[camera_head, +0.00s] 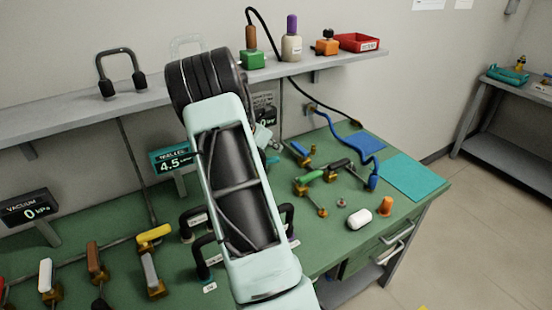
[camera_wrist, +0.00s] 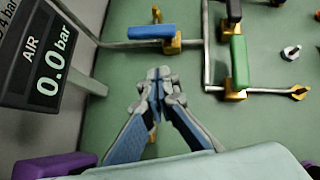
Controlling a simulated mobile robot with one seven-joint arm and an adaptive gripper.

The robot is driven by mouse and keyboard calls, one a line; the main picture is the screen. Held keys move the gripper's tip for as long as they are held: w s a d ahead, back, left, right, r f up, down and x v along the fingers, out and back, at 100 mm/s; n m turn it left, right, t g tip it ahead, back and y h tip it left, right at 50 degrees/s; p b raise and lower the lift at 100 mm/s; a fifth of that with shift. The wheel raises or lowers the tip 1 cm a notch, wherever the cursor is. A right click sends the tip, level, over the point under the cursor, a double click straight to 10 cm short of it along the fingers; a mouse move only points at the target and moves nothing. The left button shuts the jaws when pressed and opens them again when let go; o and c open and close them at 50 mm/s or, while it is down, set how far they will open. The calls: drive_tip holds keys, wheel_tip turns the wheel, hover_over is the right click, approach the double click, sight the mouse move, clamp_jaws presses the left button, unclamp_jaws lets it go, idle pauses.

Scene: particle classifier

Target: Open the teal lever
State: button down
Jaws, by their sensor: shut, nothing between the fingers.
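In the wrist view my gripper (camera_wrist: 159,76) is shut and empty, pointing at the green bench top. In the head view my arm covers the middle of the bench and most of my gripper.
The green bench (camera_head: 330,235) holds several other levers, including a yellow one (camera_head: 153,236). The AIR display (camera_wrist: 45,55) reads 0.0 bar, close on the left in the wrist view. A purple part (camera_wrist: 54,166) is at lower left. A teal mat (camera_head: 415,178) lies at the bench's right end.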

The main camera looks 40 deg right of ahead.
drive_tip(key=shift+r, duration=1.6)
